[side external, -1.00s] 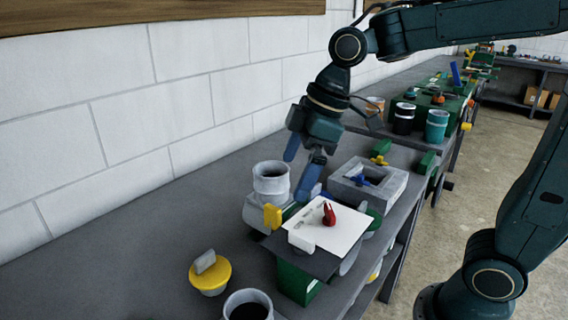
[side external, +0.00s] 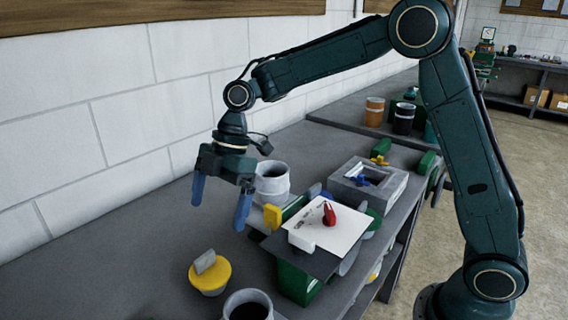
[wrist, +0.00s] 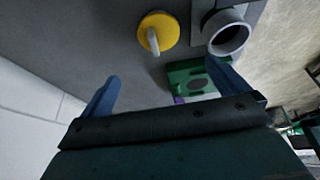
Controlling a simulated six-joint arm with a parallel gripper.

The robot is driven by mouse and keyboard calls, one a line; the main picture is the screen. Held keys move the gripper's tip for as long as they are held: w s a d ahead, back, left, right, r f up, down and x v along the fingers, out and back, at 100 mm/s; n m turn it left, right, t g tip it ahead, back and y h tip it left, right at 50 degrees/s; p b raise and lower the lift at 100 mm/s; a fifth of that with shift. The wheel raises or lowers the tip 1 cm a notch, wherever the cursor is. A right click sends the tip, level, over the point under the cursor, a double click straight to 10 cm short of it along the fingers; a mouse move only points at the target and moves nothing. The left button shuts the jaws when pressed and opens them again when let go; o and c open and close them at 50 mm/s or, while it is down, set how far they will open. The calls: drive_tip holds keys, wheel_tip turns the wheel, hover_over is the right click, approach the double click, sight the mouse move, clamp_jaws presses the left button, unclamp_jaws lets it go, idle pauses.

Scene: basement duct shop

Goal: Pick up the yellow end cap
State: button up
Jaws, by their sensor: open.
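The yellow end cap (side external: 210,276) is a round yellow disc with a grey upright tab on top. It stands on the grey bench at the front, left of a grey pipe piece. In the wrist view the cap (wrist: 160,33) lies at the top, ahead of my fingertips. My gripper (side external: 219,212) is open with blue fingers pointing down and nothing between them. It hangs above the bench, behind and above the cap, apart from it. In the wrist view my gripper (wrist: 168,84) shows both fingers spread.
An open grey pipe piece (side external: 247,300) stands close right of the cap. A grey-white pot (side external: 272,184) is behind my gripper. A green stand with a white sheet (side external: 335,237) and red clip (side external: 329,213) is to the right. The bench left of the cap is clear.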

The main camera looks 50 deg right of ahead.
hover_over(205, 274)
drive_tip(key=d, duration=0.3)
drive_tip(key=shift+w+a+f, duration=0.1)
drive_tip(key=shift+f, duration=1.9)
drive_tip(key=shift+a+f, duration=0.1)
drive_tip(key=shift+f, duration=1.9)
drive_tip(key=shift+f, duration=0.1)
drive_tip(key=shift+x, duration=2.55)
drive_tip(key=shift+c, duration=0.2)
drive_tip(key=c, duration=1)
